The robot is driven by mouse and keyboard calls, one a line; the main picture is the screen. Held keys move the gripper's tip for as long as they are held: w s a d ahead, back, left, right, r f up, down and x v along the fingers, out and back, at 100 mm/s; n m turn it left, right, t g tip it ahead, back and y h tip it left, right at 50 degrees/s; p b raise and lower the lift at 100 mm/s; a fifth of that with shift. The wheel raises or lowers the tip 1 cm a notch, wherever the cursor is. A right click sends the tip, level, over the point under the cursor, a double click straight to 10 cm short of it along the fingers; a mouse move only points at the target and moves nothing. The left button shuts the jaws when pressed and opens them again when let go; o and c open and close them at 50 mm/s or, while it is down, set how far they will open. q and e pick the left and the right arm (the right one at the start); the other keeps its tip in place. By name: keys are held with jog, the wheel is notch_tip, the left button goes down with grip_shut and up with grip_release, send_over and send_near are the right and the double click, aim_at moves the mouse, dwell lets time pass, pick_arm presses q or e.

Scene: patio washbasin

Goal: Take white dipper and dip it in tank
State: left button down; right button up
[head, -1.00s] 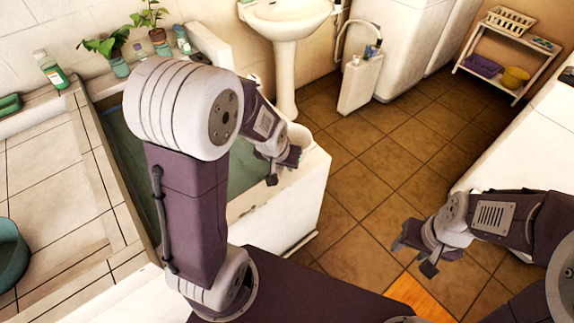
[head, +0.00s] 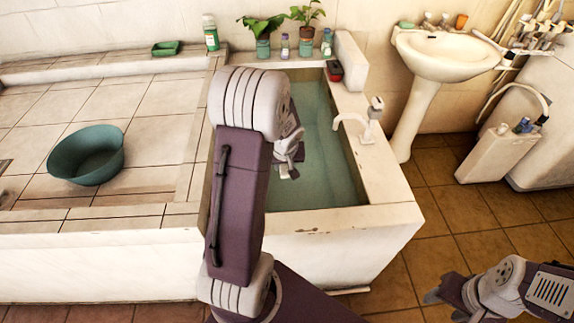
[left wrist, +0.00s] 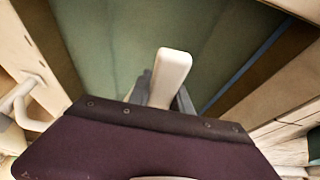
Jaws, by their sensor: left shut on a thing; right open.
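The tank (head: 395,216) is a white-walled basin of green water, in the middle of the head view. My left gripper (head: 287,168) is over the water, partly hidden by my left arm. In the left wrist view it is shut on the white dipper (left wrist: 172,72); only a pale, rounded handle shows there, with green water beyond. The dipper's cup is hidden, so I cannot tell whether it touches the water. My right gripper (head: 448,296) is open and empty over the brown floor at the lower right.
A white tap (head: 368,120) stands on the tank's right rim. Potted plants (head: 263,36), small bottles and a red-and-black item (head: 334,71) line the back ledge. A green tub (head: 87,155) sits on the tiled platform at left. A pedestal washbasin (head: 440,55) stands at right.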

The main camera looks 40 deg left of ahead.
pick_arm(q)
notch_tip(320, 180, down, 20)
jog(key=g+h+p, duration=0.1)
jog(key=g+h, duration=0.2)
jog(key=shift+s+d+g+p, duration=0.25)
jog(key=shift+d+g+p, duration=0.05)
jog(key=shift+g, duration=0.1)
dwell(0.5)
dwell(1.1)
notch_tip(320, 180, up, 3)
jog(key=t+y+b, duration=0.2)
jog(key=b, duration=0.7)
jog(key=shift+t, duration=0.3)
dwell(0.4)
jog(key=shift+r, duration=0.1)
